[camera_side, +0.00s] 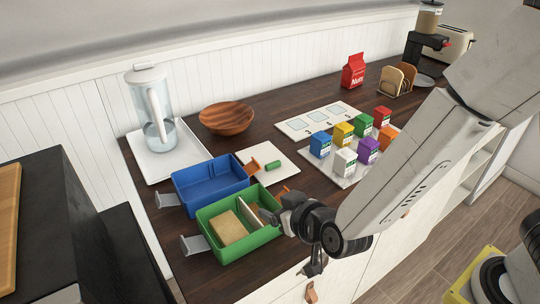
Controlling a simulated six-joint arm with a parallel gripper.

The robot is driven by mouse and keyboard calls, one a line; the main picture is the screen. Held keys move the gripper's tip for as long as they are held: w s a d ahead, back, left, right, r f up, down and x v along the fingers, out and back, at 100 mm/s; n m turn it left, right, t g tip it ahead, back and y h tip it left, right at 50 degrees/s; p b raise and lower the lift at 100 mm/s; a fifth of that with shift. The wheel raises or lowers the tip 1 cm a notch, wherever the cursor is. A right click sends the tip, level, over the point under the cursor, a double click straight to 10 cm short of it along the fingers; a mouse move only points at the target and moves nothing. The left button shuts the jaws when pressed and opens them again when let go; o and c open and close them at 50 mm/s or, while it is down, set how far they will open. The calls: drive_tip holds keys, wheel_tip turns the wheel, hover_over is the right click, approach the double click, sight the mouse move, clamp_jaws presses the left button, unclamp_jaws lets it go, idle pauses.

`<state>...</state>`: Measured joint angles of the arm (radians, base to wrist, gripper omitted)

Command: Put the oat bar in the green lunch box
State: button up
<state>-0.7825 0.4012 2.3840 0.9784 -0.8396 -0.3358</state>
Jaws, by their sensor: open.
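The green lunch box (232,251) sits open near the counter's front edge. A tan block (228,228) like bread lies in its left part, beside an upright pale divider (248,213). A small brown piece (262,210) shows right of the divider; it may be the oat bar, but my gripper partly hides it and I cannot be sure. My gripper (276,214) is open at the right end of the green box, by that piece. Its fingertips are hard to make out, and I cannot tell whether they touch anything.
An empty blue box (205,172) stands just behind the green one. A white board (283,176) with a green cylinder (268,166) lies behind my gripper. Several coloured cartons (344,162) stand on a tray to the right. A glass pitcher (158,135) and wooden bowl (227,119) are further back.

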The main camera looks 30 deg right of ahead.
drive_tip(key=shift+v, duration=2.45)
drive_tip(key=shift+w, duration=0.1)
drive_tip(key=s+d+f+g, duration=0.1)
drive_tip(key=d+g, duration=0.3)
drive_tip(key=d, duration=0.6)
drive_tip(key=s+d+f+g, duration=0.2)
drive_tip(key=d+g, duration=0.3)
drive_tip(key=d, duration=0.6)
drive_tip(key=shift+s+f+g, duration=0.25)
drive_tip(key=shift+s+g, duration=0.05)
drive_tip(key=shift+s, duration=0.4)
